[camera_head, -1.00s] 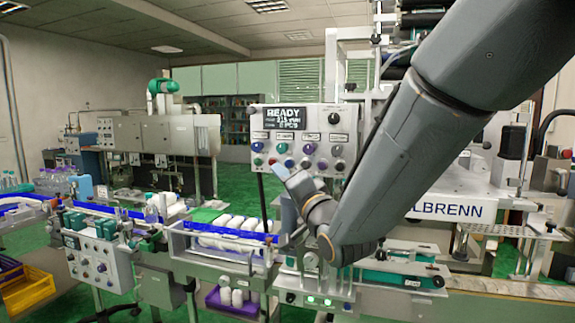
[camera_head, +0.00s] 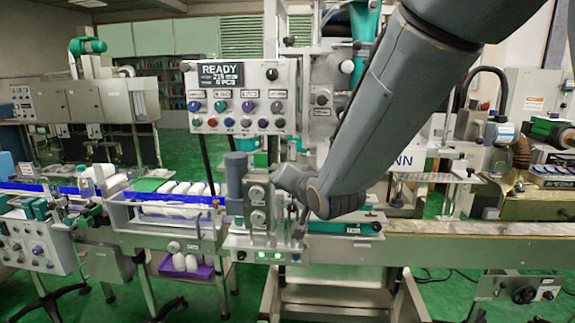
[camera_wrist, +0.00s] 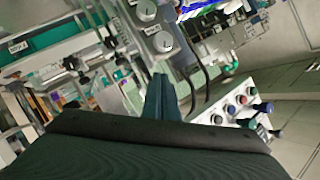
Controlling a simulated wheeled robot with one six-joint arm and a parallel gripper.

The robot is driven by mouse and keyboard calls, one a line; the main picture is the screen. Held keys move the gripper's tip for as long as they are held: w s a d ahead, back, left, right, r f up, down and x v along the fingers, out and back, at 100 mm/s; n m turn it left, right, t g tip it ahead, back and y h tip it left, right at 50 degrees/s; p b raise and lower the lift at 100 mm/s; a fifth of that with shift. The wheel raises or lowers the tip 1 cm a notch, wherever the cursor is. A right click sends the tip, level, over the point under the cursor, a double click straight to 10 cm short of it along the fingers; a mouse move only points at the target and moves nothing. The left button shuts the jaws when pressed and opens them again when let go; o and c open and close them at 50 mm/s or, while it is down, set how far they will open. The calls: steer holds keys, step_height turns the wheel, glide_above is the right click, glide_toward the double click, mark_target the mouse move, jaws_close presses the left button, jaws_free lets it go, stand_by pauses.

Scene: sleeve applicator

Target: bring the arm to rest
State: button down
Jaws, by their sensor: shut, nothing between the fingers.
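My arm (camera_head: 385,105) comes in from the upper right in the head view and bends at the wrist, in front of the sleeve machine. The gripper end is hard to make out there beside two round grey knobs. In the wrist view my gripper (camera_wrist: 161,98) shows as narrow grey-blue fingers held together, with nothing between them. The fingers point towards the machine's knobs (camera_wrist: 163,41) and dark cables. I cannot tell how far the tips are from them.
The control panel (camera_head: 240,97) reads READY above rows of coloured buttons. A conveyor (camera_head: 480,228) runs off to the right. White bottles lie in a tray (camera_head: 165,222) left of the machine. A button panel (camera_head: 35,245) stands at the far left. Green floor is open behind.

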steer(key=s+d+f+n+g+h, duration=0.1)
steer(key=s+d+f+g+h, duration=0.1)
steer(key=s+d+f, duration=0.4)
steer(key=s+d+f+g+h, duration=0.2)
steer(key=d+f+g, duration=0.1)
steer(key=d+f, duration=0.3)
steer(key=s+d+f+n+g+h, duration=0.1)
steer(key=s+d+f+g, duration=0.1)
steer(key=s+d, duration=0.3)
steer(key=s+d+f+n+g, duration=0.1)
steer(key=s+d+f+g, duration=0.2)
steer(key=s, duration=0.9)
steer(key=shift+d+g+h, duration=0.4)
steer(key=shift+d+g, duration=0.4)
steer(key=shift+d, duration=0.45)
